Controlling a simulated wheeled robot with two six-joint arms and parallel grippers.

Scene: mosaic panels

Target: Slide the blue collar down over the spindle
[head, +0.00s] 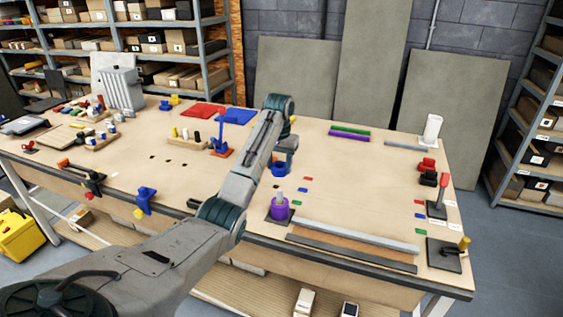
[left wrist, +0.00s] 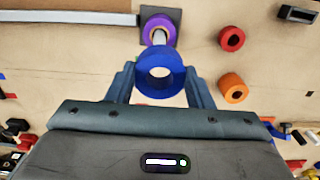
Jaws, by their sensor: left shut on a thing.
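My left gripper (head: 283,160) is shut on the blue collar (head: 278,169), a ring that also shows between the fingers in the left wrist view (left wrist: 160,91). It is held above the table, apart from the spindle. The pale spindle (head: 280,197) stands upright on a dark square base (head: 271,219) near the table's front edge. A purple collar (head: 279,211) sits around its lower part. In the left wrist view the purple collar (left wrist: 147,25) and spindle show just beyond the blue collar. My right gripper is not in view.
A red ring (left wrist: 223,39) and an orange ring (left wrist: 223,88) lie on the table right of the blue collar in the wrist view. A long grey bar (head: 355,235) lies right of the spindle. The table's middle right (head: 365,180) is mostly clear.

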